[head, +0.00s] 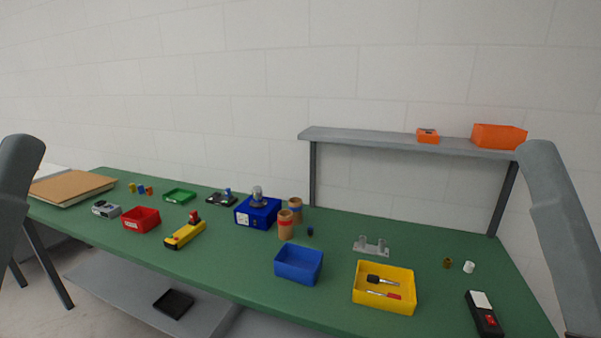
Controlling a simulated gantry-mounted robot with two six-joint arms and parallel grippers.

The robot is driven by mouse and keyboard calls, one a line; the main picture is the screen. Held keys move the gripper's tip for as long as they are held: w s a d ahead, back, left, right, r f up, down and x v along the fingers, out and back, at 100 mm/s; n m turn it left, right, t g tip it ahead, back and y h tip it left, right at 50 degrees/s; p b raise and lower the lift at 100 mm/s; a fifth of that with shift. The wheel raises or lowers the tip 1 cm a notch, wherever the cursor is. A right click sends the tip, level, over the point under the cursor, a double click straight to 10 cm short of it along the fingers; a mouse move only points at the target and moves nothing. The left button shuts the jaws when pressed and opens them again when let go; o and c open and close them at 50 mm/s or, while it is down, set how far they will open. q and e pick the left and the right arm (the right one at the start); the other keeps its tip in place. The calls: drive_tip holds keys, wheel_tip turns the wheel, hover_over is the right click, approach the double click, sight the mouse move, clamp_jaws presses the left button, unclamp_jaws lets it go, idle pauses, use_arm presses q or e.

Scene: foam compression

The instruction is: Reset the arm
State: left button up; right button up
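Both of my arms show only as grey links at the picture's sides. My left arm (15,190) stands at the left edge and my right arm (562,230) at the right edge. Neither gripper is in the frame, so I cannot see whether they are open or hold anything. Neither visible arm link appears to touch an object on the green table (230,265).
The table bears a blue box (257,214) with a metal piece on top, a blue bin (298,266), a yellow bin (385,298) with tools, a red bin (141,222), and a yellow device (184,236). A grey shelf (370,139) stands behind. The front middle is clear.

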wheel_tip(320, 180, up, 38)
drive_tip(key=p, duration=3.8)
wheel_tip(320, 180, down, 46)
drive_tip(key=b, duration=4.6)
drive_tip(key=shift+h, duration=0.3)
